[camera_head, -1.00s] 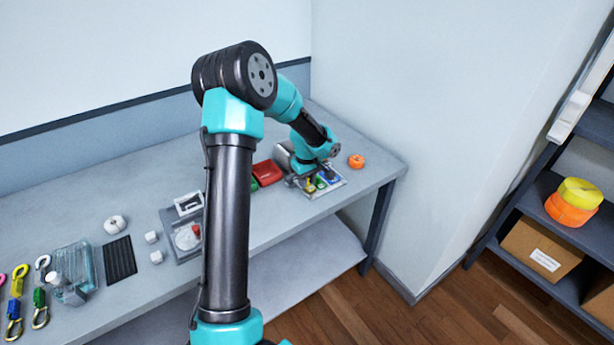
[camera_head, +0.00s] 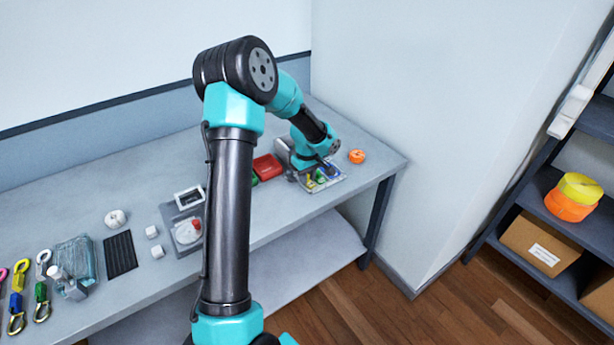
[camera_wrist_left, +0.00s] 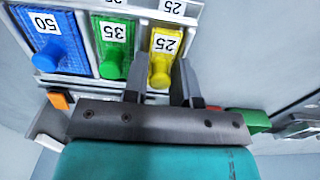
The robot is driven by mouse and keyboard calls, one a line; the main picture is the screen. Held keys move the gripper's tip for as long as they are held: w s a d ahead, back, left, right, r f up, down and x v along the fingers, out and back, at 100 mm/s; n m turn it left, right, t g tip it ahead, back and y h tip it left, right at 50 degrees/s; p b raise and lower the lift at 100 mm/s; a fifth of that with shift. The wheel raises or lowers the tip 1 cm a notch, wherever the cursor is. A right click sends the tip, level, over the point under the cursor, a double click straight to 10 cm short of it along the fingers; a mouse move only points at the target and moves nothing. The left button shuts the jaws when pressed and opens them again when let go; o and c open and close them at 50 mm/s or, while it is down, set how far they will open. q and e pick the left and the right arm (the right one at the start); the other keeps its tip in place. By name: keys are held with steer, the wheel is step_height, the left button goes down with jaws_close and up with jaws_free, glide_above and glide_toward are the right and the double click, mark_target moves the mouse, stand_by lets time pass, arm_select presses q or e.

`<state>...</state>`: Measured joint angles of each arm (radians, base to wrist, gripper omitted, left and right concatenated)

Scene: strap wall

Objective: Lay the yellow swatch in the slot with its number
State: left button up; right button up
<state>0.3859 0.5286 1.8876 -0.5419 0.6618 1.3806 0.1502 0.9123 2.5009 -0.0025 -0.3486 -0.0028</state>
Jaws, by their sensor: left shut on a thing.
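The yellow swatch (camera_wrist_left: 162,58), marked 25, has a round knob and shows in the left wrist view. My left gripper (camera_wrist_left: 163,84) is shut on its knob, one finger on each side. The swatch is in line with the tray label 25 (camera_wrist_left: 173,7); I cannot tell whether it is fully down in the slot. The green swatch (camera_wrist_left: 114,45), marked 35, and the blue swatch (camera_wrist_left: 48,40), marked 50, lie beside it in the tray. In the head view my left gripper (camera_head: 314,177) is over the tray (camera_head: 336,181), partly hiding it. My right gripper is not in view.
A scale-like device (camera_head: 187,232), white cubes and coloured straps (camera_head: 41,300) are further left. The bench's right end is close to the tray.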

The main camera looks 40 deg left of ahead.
arm_select(q)
steer(key=shift+f, duration=0.2)
stand_by(0.4)
steer(key=o, duration=0.9)
steer(key=shift+o, duration=0.5)
steer(key=shift+s+f, duration=0.1)
steer(key=shift+s, duration=0.05)
steer(key=shift+o, duration=0.4)
steer(key=shift+o, duration=1.2)
steer(key=shift+r, duration=3.15)
steer(key=shift+c, duration=0.4)
